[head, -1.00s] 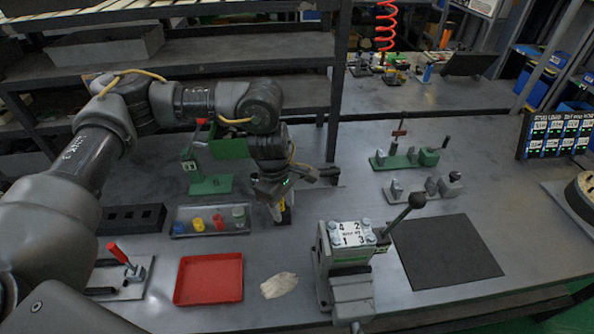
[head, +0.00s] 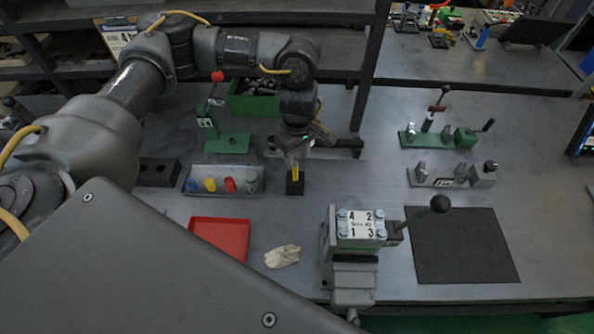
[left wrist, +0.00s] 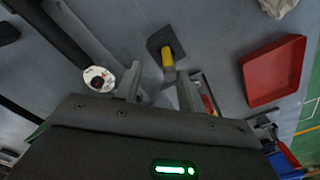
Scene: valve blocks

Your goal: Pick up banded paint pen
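The paint pen (head: 295,174) shows as a yellow upright shaft standing in a small black square holder (head: 295,187) on the grey bench. Its bands are too small to make out. In the left wrist view the yellow pen (left wrist: 168,58) rises from the dark holder (left wrist: 160,39) toward my fingers. My left gripper (head: 295,157) points down just above the pen. In the left wrist view its two fingers (left wrist: 160,86) are apart, with the pen's near end in front of the gap between them. I see no contact. My right gripper is not in view.
A red tray (head: 220,238), a crumpled cloth (head: 283,257) and a vise-like block (head: 355,255) are nearer the front. A black mat (head: 462,245) lies at right.

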